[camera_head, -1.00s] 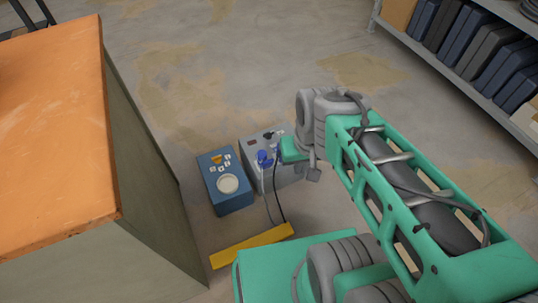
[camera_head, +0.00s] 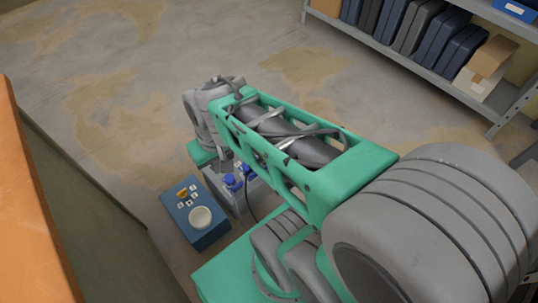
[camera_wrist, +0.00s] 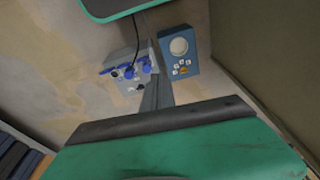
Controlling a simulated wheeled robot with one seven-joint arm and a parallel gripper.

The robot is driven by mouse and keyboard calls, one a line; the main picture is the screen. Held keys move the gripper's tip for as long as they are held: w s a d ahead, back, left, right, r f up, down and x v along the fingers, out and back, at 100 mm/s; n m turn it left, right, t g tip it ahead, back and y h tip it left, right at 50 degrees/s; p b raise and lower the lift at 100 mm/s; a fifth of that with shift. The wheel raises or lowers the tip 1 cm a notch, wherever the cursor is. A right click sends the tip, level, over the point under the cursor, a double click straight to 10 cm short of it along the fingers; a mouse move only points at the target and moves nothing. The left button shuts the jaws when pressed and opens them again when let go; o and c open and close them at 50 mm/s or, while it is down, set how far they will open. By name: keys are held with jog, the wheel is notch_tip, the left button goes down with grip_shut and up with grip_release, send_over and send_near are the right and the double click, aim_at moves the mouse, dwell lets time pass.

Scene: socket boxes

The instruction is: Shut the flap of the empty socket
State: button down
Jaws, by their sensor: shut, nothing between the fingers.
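The grey socket box (camera_head: 222,190) stands on the floor in the head view, partly hidden behind my arm. Its blue parts (camera_head: 233,182) show on top, and a black cable runs from it. In the wrist view the box (camera_wrist: 122,58) has several blue flaps or plugs (camera_wrist: 128,71) along its top face. A dark round spot (camera_wrist: 114,73) lies beside them; I cannot tell whether it is the empty socket, or how far any flap is open. My gripper (camera_wrist: 156,88) is shut and empty, its fingers pointing toward the box. Contact cannot be told. The fingers are hidden in the head view.
A blue box (camera_head: 193,222) with a round white dial stands close beside the socket box. An orange-topped bench (camera_head: 25,200) is at the left. A shelf (camera_head: 400,62) with dark cases stands at the upper right. The floor behind the boxes is clear.

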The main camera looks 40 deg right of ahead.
jog(key=w+d+f+m+t+y, duration=0.25)
jog(key=d+f+m, duration=0.45)
jog(key=d+f, duration=0.9)
jog(key=s+d+f+m+t+h+b, duration=0.1)
jog(key=s+d+f+m+t+h, duration=0.1)
jog(key=s+d+f+m+t, duration=0.6)
jog(key=w+d+f+m+g+b, duration=0.2)
jog(key=w+f+b, duration=0.4)
jog(key=w+f, duration=0.3)
jog(key=shift+w+d+f, duration=0.15)
jog(key=shift+w+d, duration=0.05)
jog(key=shift+w, duration=0.85)
jog(key=shift+g+h+p, duration=0.25)
jog(key=shift+g+p, duration=0.05)
jog(key=shift+g, duration=0.05)
jog(key=shift+w+r+p, duration=0.25)
jog(key=shift+p, duration=0.15)
